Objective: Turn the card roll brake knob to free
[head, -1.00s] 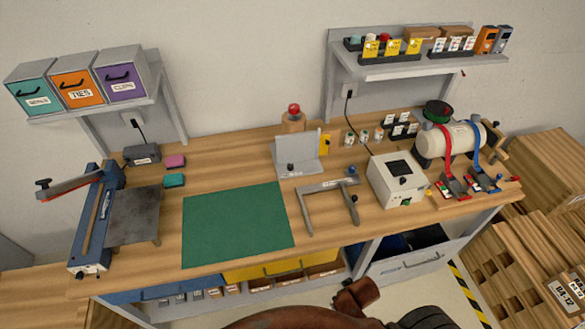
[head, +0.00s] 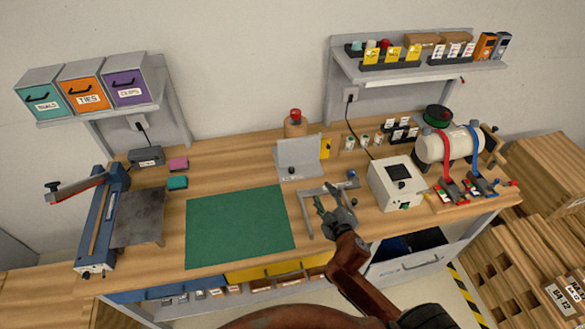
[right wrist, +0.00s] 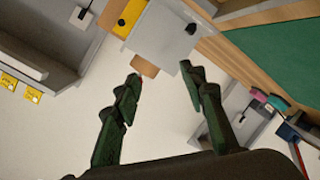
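No knob carries a label I can read, so I cannot tell which is the card roll brake knob. A small black knob (head: 291,170) sits on the front of the grey upright panel (head: 303,153) at the bench's middle; it also shows in the right wrist view (right wrist: 191,29). A red knob (head: 295,115) tops a brown block behind the panel. Another black knob sits beside the white cylinder (head: 440,143) at right. My right gripper (head: 327,202) is open and empty above the bench, in front of the panel; its spread fingers show in the wrist view (right wrist: 160,75). My left gripper is out of view.
A grey angled frame (head: 306,213) lies under my right gripper. A white box (head: 380,190) stands right of it, the green mat (head: 240,228) left. A blue guillotine (head: 100,220) is at far left. Shelves hang above both ends.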

